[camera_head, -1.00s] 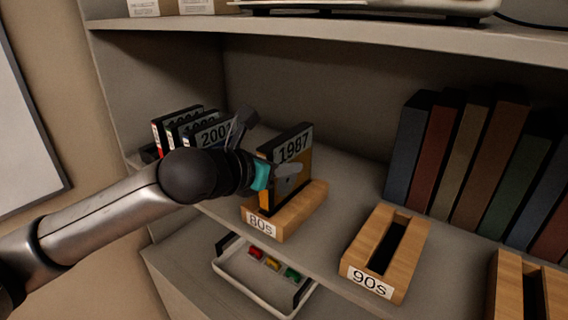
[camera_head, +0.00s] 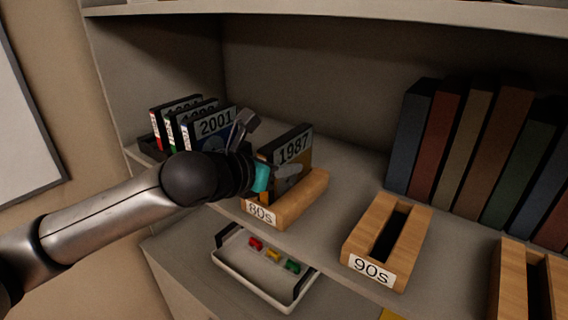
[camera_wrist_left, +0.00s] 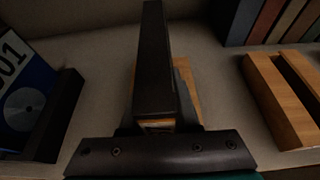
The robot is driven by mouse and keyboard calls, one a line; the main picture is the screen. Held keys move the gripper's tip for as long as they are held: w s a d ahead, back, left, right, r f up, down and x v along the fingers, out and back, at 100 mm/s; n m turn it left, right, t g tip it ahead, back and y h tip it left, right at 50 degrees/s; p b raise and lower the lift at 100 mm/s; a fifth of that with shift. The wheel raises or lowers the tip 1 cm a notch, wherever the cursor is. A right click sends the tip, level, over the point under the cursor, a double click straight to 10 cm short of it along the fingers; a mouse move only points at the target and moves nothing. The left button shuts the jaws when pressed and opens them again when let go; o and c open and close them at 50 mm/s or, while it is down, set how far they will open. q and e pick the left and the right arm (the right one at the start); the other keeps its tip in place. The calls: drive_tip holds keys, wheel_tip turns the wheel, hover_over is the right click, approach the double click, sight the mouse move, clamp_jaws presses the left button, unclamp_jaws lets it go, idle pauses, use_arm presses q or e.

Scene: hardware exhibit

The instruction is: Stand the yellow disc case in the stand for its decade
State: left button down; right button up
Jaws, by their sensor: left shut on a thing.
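The yellow disc case (camera_head: 293,149), with a black spine and a "1987" label, stands upright at the wooden stand marked 80s (camera_head: 312,193). Its lower part is down in the stand's slot, though my gripper hides part of the join. My left gripper (camera_head: 266,151) is shut on the case from its near left end. In the left wrist view the case's dark top edge (camera_wrist_left: 153,60) runs away from the jaws, with some stand wood (camera_wrist_left: 185,88) beside it. The 90s stand (camera_head: 416,232) is empty. My right gripper is out of view.
A holder with several cases, including "2001" (camera_head: 214,124), stands left behind my arm. Another wooden stand (camera_head: 510,270) is at the right edge. Several books (camera_head: 445,135) line the back right. A white tray (camera_head: 240,271) with small coloured pieces lies below. An upper shelf (camera_head: 330,10) overhangs.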

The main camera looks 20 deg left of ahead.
use_arm(q)
drive_tip(key=c, duration=0.6)
unclamp_jaws()
drive_tip(key=shift+o, duration=0.2)
drive_tip(key=shift+s, duration=0.1)
drive_tip(key=s, duration=0.2)
drive_tip(key=s+a, duration=0.1)
drive_tip(key=s, duration=0.1)
drive_tip(key=s+a, duration=0.1)
drive_tip(key=s, duration=0.1)
drive_tip(key=shift+a, duration=0.2)
drive_tip(key=shift+s+a+b, duration=0.15)
drive_tip(key=shift+s+b, duration=0.15)
drive_tip(key=shift+s, duration=0.4)
